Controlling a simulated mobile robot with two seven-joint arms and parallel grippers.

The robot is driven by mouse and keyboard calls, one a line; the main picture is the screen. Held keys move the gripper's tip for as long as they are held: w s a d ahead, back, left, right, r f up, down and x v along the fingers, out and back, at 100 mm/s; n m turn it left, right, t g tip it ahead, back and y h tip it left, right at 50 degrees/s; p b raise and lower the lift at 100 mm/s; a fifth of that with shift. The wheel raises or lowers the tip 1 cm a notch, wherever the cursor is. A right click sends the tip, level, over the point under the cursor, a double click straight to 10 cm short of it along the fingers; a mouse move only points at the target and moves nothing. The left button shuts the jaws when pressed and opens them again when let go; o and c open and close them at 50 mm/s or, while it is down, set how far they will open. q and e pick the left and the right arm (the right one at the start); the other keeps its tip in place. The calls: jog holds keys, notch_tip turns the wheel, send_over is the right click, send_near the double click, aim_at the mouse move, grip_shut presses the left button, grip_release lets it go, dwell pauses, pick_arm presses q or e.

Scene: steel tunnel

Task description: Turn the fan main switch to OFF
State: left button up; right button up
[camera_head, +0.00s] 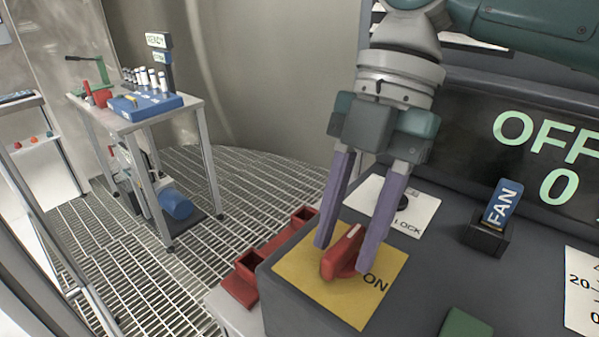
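The fan main switch is a red rotary knob (342,254) with a pale line on its top, set on a yellow plate (318,283) marked ON at its right. A dark board behind reads OFF 0 (548,141). My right gripper (346,258) points down with its two purple fingers spread, one on each side of the knob. The right finger hides part of the knob and plate. Whether either finger touches the knob I cannot tell. My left gripper is not in view.
On the grey console (433,276) stand a blue FAN tag (502,203) in a black holder, a LOCK plate (420,210), a green block (465,324) and a white dial plate (580,300). Red bins (240,288) sit left of it. A tool table (135,117) stands on the grating.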

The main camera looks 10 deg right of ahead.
jog(key=b+v, duration=0.1)
jog(key=v, duration=0.9)
jog(key=shift+b, duration=0.3)
